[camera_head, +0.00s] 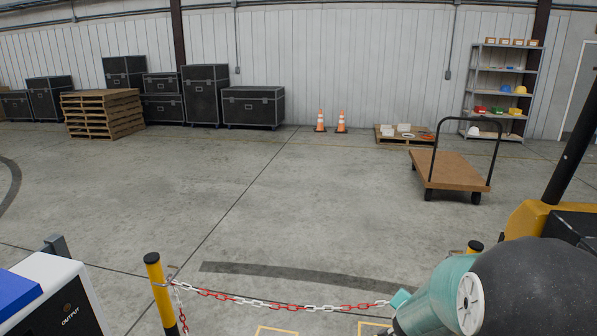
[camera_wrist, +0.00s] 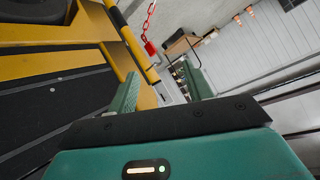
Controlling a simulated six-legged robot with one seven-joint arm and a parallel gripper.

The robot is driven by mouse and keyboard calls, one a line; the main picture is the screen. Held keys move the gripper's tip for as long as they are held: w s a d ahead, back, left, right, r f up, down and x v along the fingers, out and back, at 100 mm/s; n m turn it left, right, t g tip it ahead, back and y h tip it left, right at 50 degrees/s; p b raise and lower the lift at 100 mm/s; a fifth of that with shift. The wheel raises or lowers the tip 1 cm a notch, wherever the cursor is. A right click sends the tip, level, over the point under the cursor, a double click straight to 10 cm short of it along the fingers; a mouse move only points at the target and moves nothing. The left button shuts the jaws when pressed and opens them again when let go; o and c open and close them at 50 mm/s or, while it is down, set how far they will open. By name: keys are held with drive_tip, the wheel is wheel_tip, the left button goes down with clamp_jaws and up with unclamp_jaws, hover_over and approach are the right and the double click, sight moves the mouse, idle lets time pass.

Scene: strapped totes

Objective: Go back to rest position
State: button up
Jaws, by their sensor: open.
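My gripper (camera_wrist: 160,72) shows in the wrist view with its two green fingers spread apart. Nothing is held between them, and the gap is empty. The wrist view is tilted, with a yellow and black structure close by on the left. In the head view, a teal and dark part of my arm fills the lower right corner; I cannot clearly make out the fingers there. No strapped tote can be made out in either view.
A red-and-white chain (camera_head: 283,305) runs from a yellow post (camera_head: 159,290) across the front. A white and blue machine marked OUTPUT (camera_head: 55,290) stands lower left. Beyond are a flat cart (camera_head: 450,170), pallets (camera_head: 103,113), cones and black cases. The middle floor is clear.

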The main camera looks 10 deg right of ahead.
drive_tip(key=s+a+r+n+y, duration=0.25)
drive_tip(key=a+r, duration=0.25)
drive_tip(key=a, duration=0.4)
drive_tip(key=s+a+r+n+y, duration=0.2)
drive_tip(key=a+r+n+y, duration=0.15)
drive_tip(key=a+r, duration=0.4)
drive_tip(key=s+a+r+n+g, duration=0.1)
drive_tip(key=s+a+n, duration=0.2)
drive_tip(key=s+a, duration=0.2)
drive_tip(key=s+a+r+n+g+y, duration=0.1)
drive_tip(key=s+a, duration=0.4)
drive_tip(key=s, duration=0.6)
drive_tip(key=n+g, duration=0.1)
drive_tip(key=n, duration=0.1)
drive_tip(key=shift+s+r+n, duration=0.3)
